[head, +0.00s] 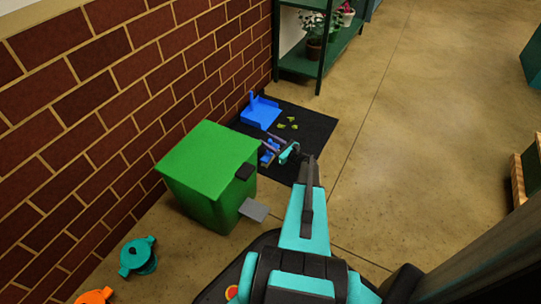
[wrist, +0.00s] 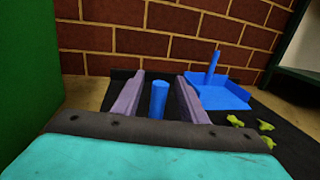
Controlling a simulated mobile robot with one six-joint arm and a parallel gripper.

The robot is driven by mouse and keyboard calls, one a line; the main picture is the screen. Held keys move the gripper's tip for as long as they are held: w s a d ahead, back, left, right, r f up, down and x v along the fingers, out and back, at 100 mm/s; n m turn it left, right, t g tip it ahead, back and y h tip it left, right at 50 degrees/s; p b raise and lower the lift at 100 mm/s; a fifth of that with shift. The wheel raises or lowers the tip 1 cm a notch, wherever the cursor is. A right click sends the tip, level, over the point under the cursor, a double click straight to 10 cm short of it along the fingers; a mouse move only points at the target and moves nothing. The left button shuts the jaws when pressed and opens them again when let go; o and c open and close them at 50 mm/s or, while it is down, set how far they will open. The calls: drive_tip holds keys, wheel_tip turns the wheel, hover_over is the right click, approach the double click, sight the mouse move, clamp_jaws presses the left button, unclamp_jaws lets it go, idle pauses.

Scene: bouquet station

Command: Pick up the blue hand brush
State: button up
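The blue hand brush (head: 268,156) is on the dark mat, mostly hidden behind my gripper in the head view. In the wrist view its round blue handle (wrist: 158,98) stands up between my two purple fingers, with a gap on each side. My gripper (wrist: 157,92) is open around the handle and not closed on it. In the head view my gripper (head: 272,146) reaches over the mat beside the green bin. The brush's lower part is hidden in the wrist view.
A blue dustpan (head: 262,112) and several green leaf scraps (head: 288,124) lie on the dark mat (head: 311,127). A green bin (head: 205,170) stands close on the left, a brick wall (head: 120,90) behind. A plant shelf (head: 345,43) stands beyond.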

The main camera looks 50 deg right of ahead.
drive_tip(key=shift+w+a+b, duration=0.1)
drive_tip(key=shift+w+b, duration=0.3)
drive_tip(key=shift+w, duration=0.95)
clamp_jaws()
